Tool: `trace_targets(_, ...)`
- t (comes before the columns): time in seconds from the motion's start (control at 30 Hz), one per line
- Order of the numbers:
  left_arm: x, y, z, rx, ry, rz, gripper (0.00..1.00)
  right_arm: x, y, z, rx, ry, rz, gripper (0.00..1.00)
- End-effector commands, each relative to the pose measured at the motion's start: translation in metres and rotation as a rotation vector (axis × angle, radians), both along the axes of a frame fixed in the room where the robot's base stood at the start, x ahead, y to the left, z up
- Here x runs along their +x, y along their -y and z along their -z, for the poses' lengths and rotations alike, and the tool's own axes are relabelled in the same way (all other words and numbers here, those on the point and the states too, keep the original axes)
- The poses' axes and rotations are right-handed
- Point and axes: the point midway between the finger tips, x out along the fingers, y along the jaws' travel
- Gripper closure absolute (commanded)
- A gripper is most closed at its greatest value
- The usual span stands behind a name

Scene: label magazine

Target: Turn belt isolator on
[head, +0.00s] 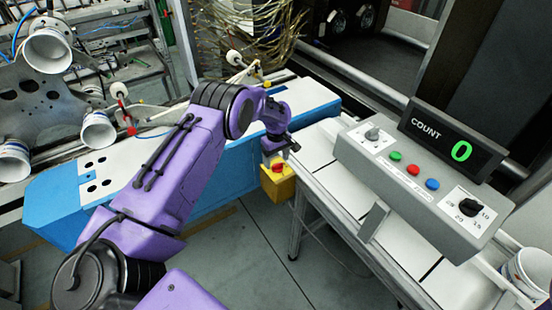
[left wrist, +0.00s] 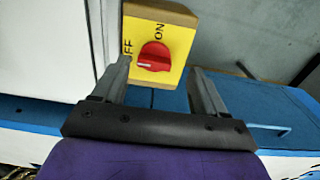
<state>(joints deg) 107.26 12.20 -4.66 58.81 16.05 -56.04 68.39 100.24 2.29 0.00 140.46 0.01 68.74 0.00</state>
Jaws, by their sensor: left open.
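The belt isolator is a yellow box (head: 278,187) with a red knob (head: 278,168), at the right end of the blue conveyor in the head view. In the left wrist view the red knob (left wrist: 154,57) sits on the yellow plate (left wrist: 178,38), with ON above it and a partly hidden OFF at its upper left. The knob's white mark is on its left side, nearer OFF. My left gripper (head: 277,154) is at the isolator; in the left wrist view its open fingers (left wrist: 158,76) lie either side of the knob, with gaps visible. My right gripper is not in view.
A grey control box (head: 420,185) with buttons and dials stands on the white-topped bench at right. Its COUNT display (head: 450,140) reads 0. The blue conveyor (head: 55,205) runs behind my left arm. Grey floor is open between conveyor and bench.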

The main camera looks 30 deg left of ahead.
Motion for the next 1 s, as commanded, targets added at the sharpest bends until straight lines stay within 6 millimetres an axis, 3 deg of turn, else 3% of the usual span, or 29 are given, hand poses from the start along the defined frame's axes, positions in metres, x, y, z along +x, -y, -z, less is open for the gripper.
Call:
trace_targets(0.13, 0.000, -0.001, 0.016, -0.001, -0.001, -0.002, 0.28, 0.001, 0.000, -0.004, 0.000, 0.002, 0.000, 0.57)
trace_targets(0.4, 0.000, -0.002, 0.019, 0.000, 0.000, -0.005, 0.28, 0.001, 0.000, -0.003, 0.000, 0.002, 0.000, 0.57)
trace_targets(0.57, -0.001, -0.002, 0.019, -0.001, -0.001, -0.004, 0.80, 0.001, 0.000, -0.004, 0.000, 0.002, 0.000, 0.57)
trace_targets(0.6, -0.001, -0.002, 0.019, -0.001, -0.001, -0.004, 0.84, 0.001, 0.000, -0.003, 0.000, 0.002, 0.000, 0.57)
trace_targets(1.0, -0.001, -0.002, 0.021, -0.001, -0.002, 0.046, 0.84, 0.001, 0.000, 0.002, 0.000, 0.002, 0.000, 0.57)
